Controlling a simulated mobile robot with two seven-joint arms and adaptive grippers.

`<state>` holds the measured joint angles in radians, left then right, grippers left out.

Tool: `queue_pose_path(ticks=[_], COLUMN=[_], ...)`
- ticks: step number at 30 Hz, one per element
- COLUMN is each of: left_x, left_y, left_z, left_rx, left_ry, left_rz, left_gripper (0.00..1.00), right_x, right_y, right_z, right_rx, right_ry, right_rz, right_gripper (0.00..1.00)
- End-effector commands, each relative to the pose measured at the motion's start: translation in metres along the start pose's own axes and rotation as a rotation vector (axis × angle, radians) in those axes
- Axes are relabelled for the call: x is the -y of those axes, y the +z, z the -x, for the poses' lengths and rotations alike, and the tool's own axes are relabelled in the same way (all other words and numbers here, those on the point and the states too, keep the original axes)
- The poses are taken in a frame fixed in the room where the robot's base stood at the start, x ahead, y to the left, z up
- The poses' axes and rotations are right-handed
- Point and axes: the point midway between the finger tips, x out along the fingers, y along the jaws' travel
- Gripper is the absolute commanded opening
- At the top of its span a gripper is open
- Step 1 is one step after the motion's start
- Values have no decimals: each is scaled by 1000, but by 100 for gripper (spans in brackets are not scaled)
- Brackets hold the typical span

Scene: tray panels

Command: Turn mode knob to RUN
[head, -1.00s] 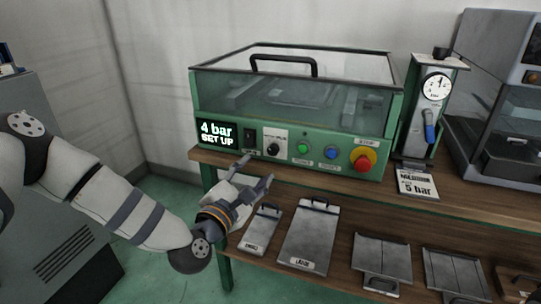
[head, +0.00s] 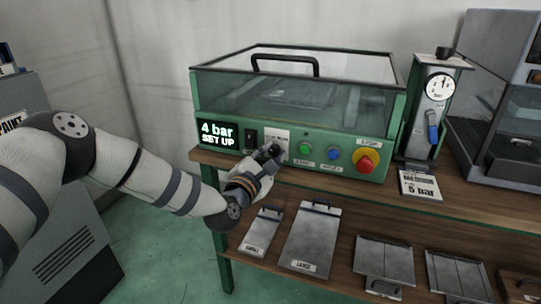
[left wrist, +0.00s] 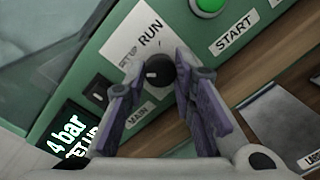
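The mode knob (left wrist: 157,74) is a small black dial on the green front panel, with its white mark on the SETUP side in the left wrist view. The RUN label (left wrist: 150,33) is printed above it on a white plate. My left gripper (left wrist: 160,68) is open, with one finger on each side of the knob; I cannot tell whether either touches it. In the head view my left gripper (head: 268,152) is at the panel and hides the knob. The display (head: 217,134) reads "4 bar SET UP". My right gripper is not in view.
Right of the knob are a green START button (head: 305,148), a blue button (head: 333,153) and a red STOP button (head: 365,161). A black switch (head: 250,137) is on the left. Below, metal plates (head: 310,240) lie on the lower shelf. A gauge unit (head: 432,110) stands right.

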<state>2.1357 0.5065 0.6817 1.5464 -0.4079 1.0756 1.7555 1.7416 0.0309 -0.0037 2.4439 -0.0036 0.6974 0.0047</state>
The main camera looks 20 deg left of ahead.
Motion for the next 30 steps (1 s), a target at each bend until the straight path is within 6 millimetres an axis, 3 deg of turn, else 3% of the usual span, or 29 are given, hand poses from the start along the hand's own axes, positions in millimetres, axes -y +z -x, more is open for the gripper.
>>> queue_pose_path(ticks=[14, 30], left_x=[-1, -2], left_y=[1, 3], left_z=[0, 0], left_rx=[-5, -24], left_ry=[-5, -24], left_rz=[-132, -631], left_gripper=[0, 0], right_x=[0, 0], right_y=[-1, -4], right_z=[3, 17], right_rx=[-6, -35], right_ry=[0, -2], right_rz=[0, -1], right_gripper=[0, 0])
